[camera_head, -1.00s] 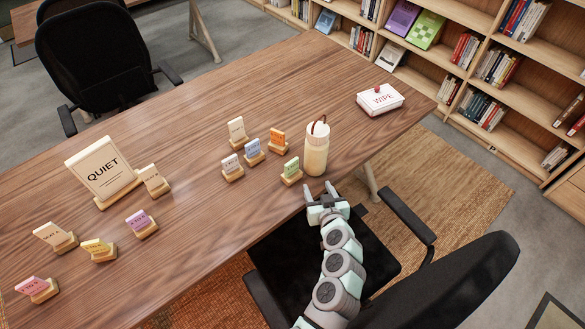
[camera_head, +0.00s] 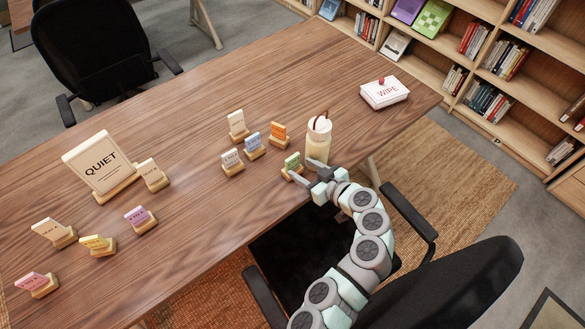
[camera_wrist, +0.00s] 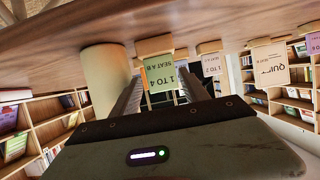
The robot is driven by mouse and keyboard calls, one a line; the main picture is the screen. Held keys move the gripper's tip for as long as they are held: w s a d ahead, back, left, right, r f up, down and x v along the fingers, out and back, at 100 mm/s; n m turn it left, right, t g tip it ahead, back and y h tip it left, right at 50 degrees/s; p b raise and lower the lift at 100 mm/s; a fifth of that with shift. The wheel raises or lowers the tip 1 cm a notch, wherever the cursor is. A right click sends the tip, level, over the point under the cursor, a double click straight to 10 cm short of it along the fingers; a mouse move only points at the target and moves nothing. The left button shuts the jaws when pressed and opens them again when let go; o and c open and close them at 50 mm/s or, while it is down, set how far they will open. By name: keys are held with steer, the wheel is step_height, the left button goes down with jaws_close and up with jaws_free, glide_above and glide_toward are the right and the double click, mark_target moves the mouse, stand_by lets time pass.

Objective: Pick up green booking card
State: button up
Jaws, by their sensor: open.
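The green booking card (camera_head: 292,161) stands upright in a small wooden base near the table's front edge, just left of the cream bottle. My gripper (camera_head: 299,169) is open, its two fingers pointing at the card from the right front. No contact is visible.
The cream bottle (camera_head: 317,140) stands close by my gripper. Orange (camera_head: 278,133), blue (camera_head: 252,144) and white (camera_head: 231,160) cards stand left of and behind the green one. The QUIET sign (camera_head: 100,163) is further left. A WIPE box (camera_head: 384,93) stands at the right. A chair (camera_head: 445,285) is in front.

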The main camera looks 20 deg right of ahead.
mark_target(294, 165)
steer(key=shift+p+x, duration=0.8)
steer(key=shift+x, duration=2.1)
steer(key=shift+s+f, duration=0.1)
steer(key=c, duration=1.1)
